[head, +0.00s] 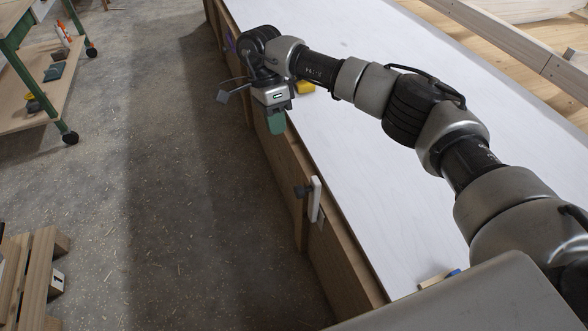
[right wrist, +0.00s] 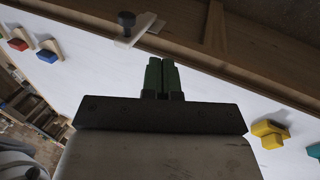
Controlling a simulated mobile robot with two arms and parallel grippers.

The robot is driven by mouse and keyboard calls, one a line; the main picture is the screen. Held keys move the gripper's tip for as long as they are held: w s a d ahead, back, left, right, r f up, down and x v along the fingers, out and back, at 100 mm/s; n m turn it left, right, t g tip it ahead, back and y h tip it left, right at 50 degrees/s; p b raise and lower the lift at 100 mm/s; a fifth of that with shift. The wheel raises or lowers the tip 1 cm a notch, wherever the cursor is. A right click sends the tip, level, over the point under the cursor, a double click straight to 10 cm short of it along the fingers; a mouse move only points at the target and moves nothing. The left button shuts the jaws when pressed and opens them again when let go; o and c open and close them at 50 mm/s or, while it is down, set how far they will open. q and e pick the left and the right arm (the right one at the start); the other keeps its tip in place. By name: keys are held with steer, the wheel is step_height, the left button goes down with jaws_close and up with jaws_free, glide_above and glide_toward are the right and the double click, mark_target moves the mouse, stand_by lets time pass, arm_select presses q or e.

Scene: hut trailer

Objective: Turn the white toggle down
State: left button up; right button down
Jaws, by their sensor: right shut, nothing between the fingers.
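The white toggle (head: 316,199) is a flat bar with a dark knob (head: 302,191) at the wooden edge of the white panel. In the head view it stands roughly upright, its upper end reaching beside the panel's surface. My right gripper (head: 276,122) has green fingers, shut and empty, over the panel edge, farther along it than the toggle and apart from it. In the right wrist view the shut fingers (right wrist: 160,72) point toward the wooden frame, and the white toggle (right wrist: 136,32) lies just past them, slightly left. My left gripper is not in view.
The white panel (head: 350,150) has a wooden frame. A yellow block (head: 305,87) sits behind my right gripper; red (right wrist: 17,44) and blue (right wrist: 47,56) blocks show in the wrist view. A green-legged cart (head: 50,90) and pallet (head: 30,265) stand left. Floor between is clear.

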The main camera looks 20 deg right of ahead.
arm_select(q)
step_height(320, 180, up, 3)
steer(key=p, duration=0.3)
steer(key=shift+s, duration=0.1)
arm_select(e)
steer(key=s+d+f, duration=0.1)
steer(key=s+f, duration=0.5)
steer(key=f, duration=0.4)
steer(key=shift+s+d+f, duration=0.2)
steer(key=shift+s, duration=0.2)
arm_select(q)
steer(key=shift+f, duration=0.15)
